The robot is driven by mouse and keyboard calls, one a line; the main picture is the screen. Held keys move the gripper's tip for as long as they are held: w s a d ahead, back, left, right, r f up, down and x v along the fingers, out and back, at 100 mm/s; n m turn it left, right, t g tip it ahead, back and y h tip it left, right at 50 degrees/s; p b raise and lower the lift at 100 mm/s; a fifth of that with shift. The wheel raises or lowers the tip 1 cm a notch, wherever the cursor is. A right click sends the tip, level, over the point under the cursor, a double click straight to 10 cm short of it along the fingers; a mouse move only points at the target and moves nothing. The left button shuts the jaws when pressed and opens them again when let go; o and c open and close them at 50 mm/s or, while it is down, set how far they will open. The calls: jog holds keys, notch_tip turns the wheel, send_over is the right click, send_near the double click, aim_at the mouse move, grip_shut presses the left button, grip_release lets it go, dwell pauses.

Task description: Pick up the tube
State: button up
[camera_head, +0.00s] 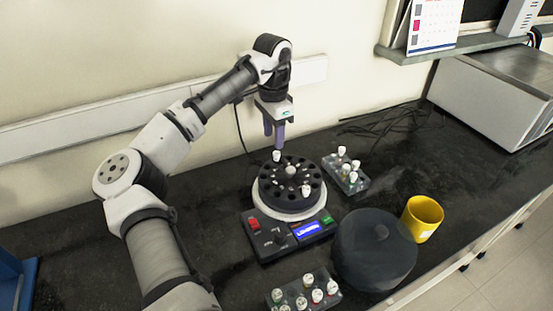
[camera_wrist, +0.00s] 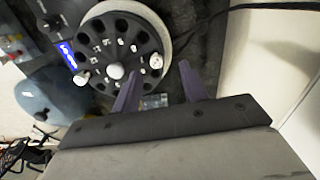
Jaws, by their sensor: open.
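A white-capped tube (camera_head: 276,156) sits in the far rim of the dark centrifuge rotor (camera_head: 265,190). Its cap (camera_wrist: 156,62) also shows in the wrist view, between the fingertip ends. A second capped tube (camera_head: 306,190) stands in the rotor's near right side and shows in the wrist view (camera_wrist: 82,78). My gripper (camera_head: 274,146) points down just above the far tube. In the wrist view its purple fingers (camera_wrist: 158,68) are apart, with no tube held. Whether the fingers reach down beside the cap is unclear.
The round lid (camera_head: 375,250) lies right of the centrifuge's control panel (camera_head: 268,243). Racks of capped tubes stand behind right (camera_head: 346,180) and in front (camera_head: 325,303). A yellow mug (camera_head: 422,218) stands farther right. The wall is close behind my arm; cables lie at the back.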

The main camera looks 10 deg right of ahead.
aim_at(277, 153)
jog(key=f, duration=0.1)
jog(key=f+p, duration=0.1)
jog(key=f, duration=0.3)
jog(key=shift+s+d+f, duration=0.1)
jog(key=shift+s+d, duration=0.2)
jog(key=shift+d, duration=0.05)
grip_shut()
